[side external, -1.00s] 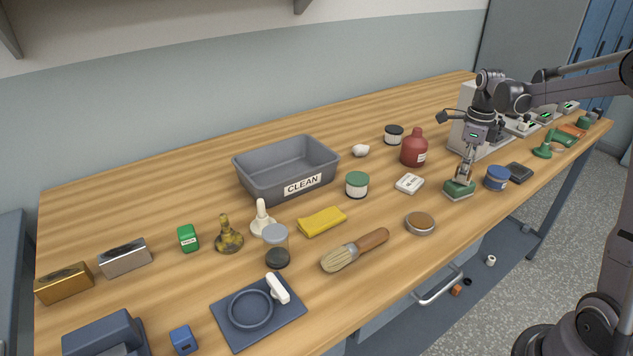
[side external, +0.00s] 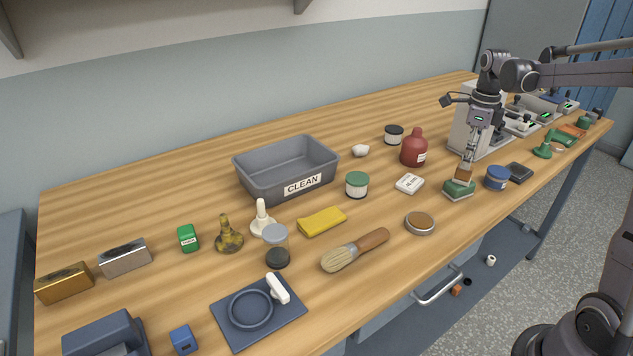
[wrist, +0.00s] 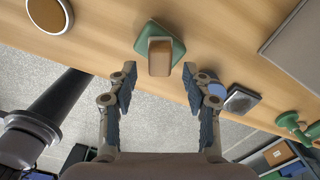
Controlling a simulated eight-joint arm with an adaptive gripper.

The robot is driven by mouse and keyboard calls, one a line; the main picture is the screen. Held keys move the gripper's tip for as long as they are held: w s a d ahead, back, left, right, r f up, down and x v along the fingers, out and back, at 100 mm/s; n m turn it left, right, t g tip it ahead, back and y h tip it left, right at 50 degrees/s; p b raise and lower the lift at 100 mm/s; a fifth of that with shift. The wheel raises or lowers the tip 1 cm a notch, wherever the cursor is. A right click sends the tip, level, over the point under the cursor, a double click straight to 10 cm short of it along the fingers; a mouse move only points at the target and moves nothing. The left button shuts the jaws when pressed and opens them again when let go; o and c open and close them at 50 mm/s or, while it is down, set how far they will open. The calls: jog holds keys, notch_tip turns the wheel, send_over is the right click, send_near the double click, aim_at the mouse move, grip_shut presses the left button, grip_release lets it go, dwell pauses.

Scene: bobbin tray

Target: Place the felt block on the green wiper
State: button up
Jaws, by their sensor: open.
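A brown block (side external: 463,174), apparently the felt block, sits on top of a green base (side external: 459,190), apparently the green wiper, at the right of the bench. In the wrist view the brown block (wrist: 160,57) stands upright on the green base (wrist: 177,47), its near end reaching past the base's edge in the picture. My gripper (side external: 468,156) is above the block, pointing down. In the wrist view its two fingers are spread apart with nothing between them, and the block shows beyond the tips.
A blue-lidded jar (side external: 497,178) and a dark flat box (side external: 518,172) stand close to the right. The bench's front edge is near.

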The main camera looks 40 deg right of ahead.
notch_tip(320, 180, up, 7)
jog(key=a+r+n+t, duration=0.1)
jog(key=a+n, duration=0.6)
jog(key=s+a+f+n+t, duration=0.2)
jog(key=s+a+n, duration=0.1)
jog(key=a+n, duration=0.3)
jog(key=s+a+f+n+t, duration=0.2)
jog(key=a+n, duration=0.4)
jog(key=n, duration=0.4)
jog(key=s+a+f+n+t, duration=0.2)
jog(key=s+a+f+n, duration=0.1)
jog(key=a+n, duration=0.4)
jog(key=shift+s+f+n, duration=0.25)
jog(key=shift+s+n, duration=0.45)
jog(key=shift+s, duration=0.15)
